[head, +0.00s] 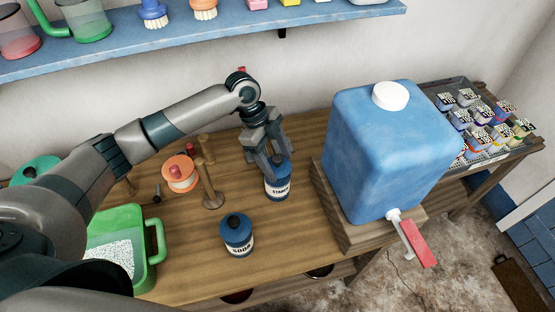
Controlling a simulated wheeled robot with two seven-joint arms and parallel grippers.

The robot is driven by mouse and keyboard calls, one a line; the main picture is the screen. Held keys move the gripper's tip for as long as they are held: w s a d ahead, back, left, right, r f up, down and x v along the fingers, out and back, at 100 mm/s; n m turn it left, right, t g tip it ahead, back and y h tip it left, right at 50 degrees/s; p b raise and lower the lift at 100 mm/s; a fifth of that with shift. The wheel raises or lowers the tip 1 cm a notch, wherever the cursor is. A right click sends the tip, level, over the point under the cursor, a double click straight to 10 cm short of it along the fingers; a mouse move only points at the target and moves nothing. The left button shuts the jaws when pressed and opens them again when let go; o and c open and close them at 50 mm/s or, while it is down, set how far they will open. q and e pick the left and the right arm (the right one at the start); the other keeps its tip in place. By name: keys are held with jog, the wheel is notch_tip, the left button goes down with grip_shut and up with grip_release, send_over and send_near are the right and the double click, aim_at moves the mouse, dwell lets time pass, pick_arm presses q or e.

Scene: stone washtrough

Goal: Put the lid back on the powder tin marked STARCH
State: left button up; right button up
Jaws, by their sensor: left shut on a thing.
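The blue tin marked STARCH (279,190) stands upright on the wooden table, left of the big blue container. My left gripper (275,164) comes down from above at the tin's top. Its fingers are shut on the dark blue lid, which they largely hide. The lid is at the mouth of the tin, and I cannot tell whether it sits flush. A similar blue tin marked SODA (238,238) stands nearer on the table with its knobbed lid on. My right gripper is not in view.
A big blue container (385,145) with a white cap and red-handled tap stands on a wooden block to the right. A wooden post stand (211,190), an orange spool (180,175) and a green tub of white powder (157,240) are left. A blue shelf (250,28) runs above.

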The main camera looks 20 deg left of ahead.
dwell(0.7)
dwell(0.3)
pick_arm(q)
jog(key=o, duration=1.5)
jog(key=shift+c, duration=0.2)
jog(key=shift+r+p, duration=0.1)
jog(key=shift+p, duration=0.2)
jog(key=shift+r+p, duration=2.05)
jog(key=shift+r, duration=0.2)
jog(key=shift+r+p, duration=0.5)
jog(key=shift+r, duration=0.65)
